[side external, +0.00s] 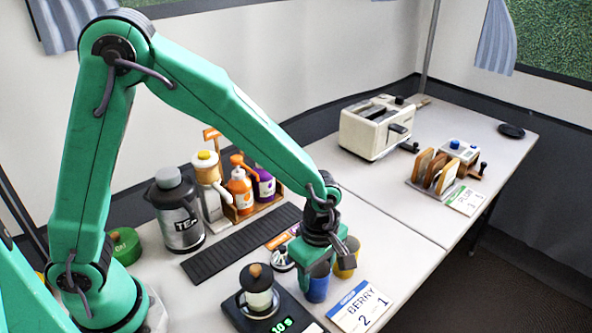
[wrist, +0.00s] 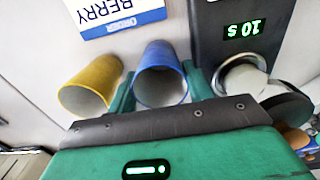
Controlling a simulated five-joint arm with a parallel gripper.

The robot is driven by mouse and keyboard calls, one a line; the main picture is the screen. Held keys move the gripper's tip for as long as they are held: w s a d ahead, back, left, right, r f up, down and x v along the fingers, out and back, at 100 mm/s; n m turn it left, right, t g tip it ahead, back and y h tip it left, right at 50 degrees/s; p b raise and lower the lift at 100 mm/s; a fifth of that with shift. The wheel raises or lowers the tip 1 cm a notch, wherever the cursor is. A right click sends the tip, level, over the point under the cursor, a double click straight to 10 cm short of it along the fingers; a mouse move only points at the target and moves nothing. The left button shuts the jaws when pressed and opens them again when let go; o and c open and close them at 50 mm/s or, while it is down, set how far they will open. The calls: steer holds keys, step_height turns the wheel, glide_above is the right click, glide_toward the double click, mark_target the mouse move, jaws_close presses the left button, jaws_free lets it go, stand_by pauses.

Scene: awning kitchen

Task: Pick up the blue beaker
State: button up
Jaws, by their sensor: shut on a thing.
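The blue beaker (side external: 318,283) stands near the front of the near table, under my gripper (side external: 322,268). In the wrist view the blue beaker (wrist: 160,75) is between the two green fingers of my gripper (wrist: 160,92), which is shut on it. Its open mouth faces the wrist camera. A yellow beaker (wrist: 92,84) is just left of it in the wrist view, outside the fingers. In the side view the yellow beaker (side external: 345,266) is partly hidden behind my gripper. I cannot tell whether the blue beaker touches the table.
A black scale (side external: 262,315) with a jar (side external: 258,287) on it is close to the left of the beaker. An order card (side external: 360,306) reading BERRY lies to the right. A black flask (side external: 176,212), bottles and a toaster (side external: 377,128) stand farther back.

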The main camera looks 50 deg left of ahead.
steer(key=shift+r, duration=0.35)
steer(key=s+d+r, duration=0.6)
steer(key=s+r, duration=0.3)
steer(key=r, duration=0.1)
steer(key=shift+s+r, duration=0.15)
steer(key=shift+s, duration=0.25)
stand_by(1.2)
stand_by(1.0)
